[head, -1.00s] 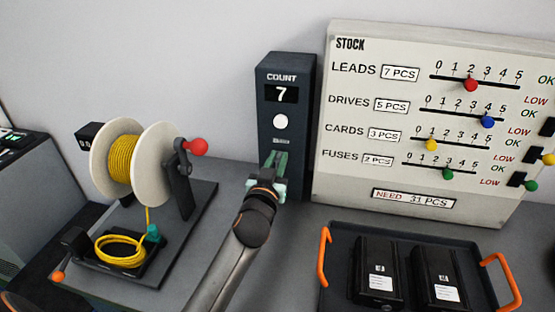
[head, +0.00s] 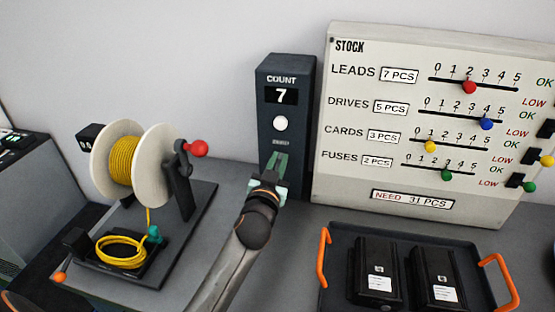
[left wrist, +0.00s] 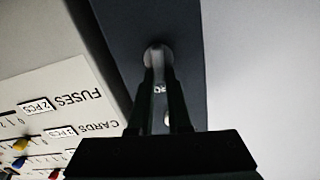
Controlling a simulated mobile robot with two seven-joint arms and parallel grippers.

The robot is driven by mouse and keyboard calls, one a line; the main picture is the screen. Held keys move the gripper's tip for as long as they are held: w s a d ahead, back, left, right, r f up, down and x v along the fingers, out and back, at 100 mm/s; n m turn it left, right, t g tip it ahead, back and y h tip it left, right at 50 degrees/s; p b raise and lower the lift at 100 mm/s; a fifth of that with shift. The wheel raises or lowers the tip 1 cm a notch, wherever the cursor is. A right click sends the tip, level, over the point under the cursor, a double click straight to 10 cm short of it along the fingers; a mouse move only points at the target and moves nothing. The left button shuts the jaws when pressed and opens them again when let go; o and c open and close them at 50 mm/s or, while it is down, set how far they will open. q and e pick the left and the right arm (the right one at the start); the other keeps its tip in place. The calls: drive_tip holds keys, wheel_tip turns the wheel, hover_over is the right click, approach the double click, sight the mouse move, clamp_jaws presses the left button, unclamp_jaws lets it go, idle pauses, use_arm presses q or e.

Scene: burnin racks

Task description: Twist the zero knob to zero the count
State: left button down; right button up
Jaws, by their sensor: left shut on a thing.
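The dark counter box (head: 286,110) stands against the wall, its display (head: 281,96) reading 7. A round white button (head: 281,123) sits below the display. The zero knob (left wrist: 153,54) shows in the left wrist view as a pale round piece at the fingertips, partly covered by them. Part of a label shows between the fingers. My left gripper (head: 276,162) reaches the lower front of the box, and it also shows in the left wrist view (left wrist: 158,62), its fingers shut on the knob. My right gripper is not in view.
A white stock board (head: 415,208) with coloured sliders stands close to the right of the box. A dark tray (head: 340,238) with orange handles holds black units at front right. A yellow cable reel (head: 125,160) with a red-knobbed crank stands to the left.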

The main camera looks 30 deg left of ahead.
use_arm(q)
drive_tip(key=shift+w+d+f+m+p, duration=0.1)
drive_tip(key=shift+d+m+p, duration=0.15)
drive_tip(key=shift+m, duration=1.35)
drive_tip(key=shift+d+f+m+p, duration=0.15)
drive_tip(key=shift+m+p, duration=0.15)
drive_tip(key=shift+m, duration=1.3)
drive_tip(key=shift+w+d+m+p, duration=0.1)
drive_tip(key=shift+d+m+p, duration=0.15)
drive_tip(key=shift+m, duration=1.35)
drive_tip(key=c, duration=1)
unclamp_jaws()
drive_tip(key=shift+o, duration=0.7)
drive_tip(key=shift+f, duration=0.15)
